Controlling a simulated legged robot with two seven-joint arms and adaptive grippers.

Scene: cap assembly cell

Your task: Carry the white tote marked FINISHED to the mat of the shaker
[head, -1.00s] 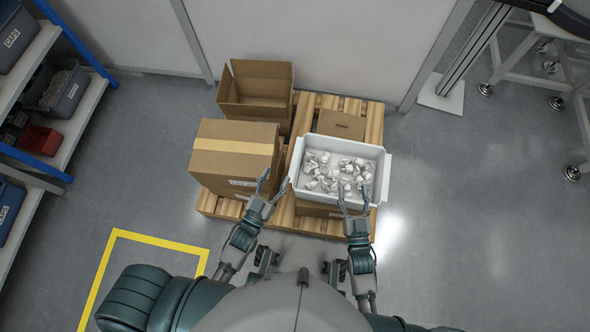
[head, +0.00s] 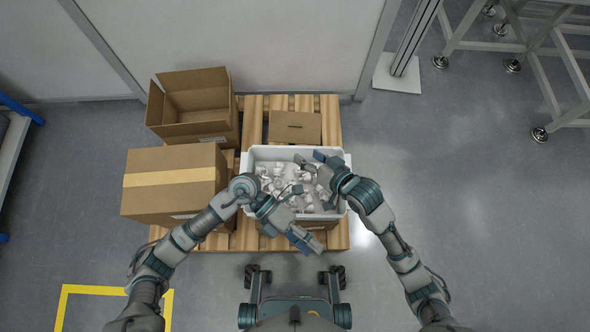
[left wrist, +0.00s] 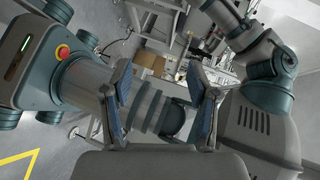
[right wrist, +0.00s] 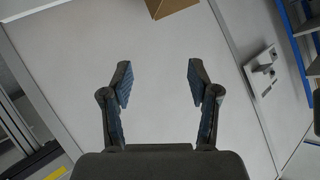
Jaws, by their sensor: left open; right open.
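A white tote (head: 275,153) holding many small white pieces sits on a box on the pallet, in the middle of the head view. No FINISHED mark can be read on it. My left gripper (head: 304,215) is open over the tote's near part, pointing right across it. My right gripper (head: 307,172) is open over the tote's right part, pointing left. Neither grips the tote; both partly cover it. Both wrist views show spread, empty fingers, left (left wrist: 162,95) and right (right wrist: 158,82). The shaker and its mat cannot be made out.
The wooden pallet (head: 328,120) also bears a taped carton (head: 170,190), an open carton (head: 195,105) and a small brown box (head: 294,128). A wall stands behind. A metal frame (head: 545,75) is at the upper right. Grey floor (head: 480,220) to the right is clear.

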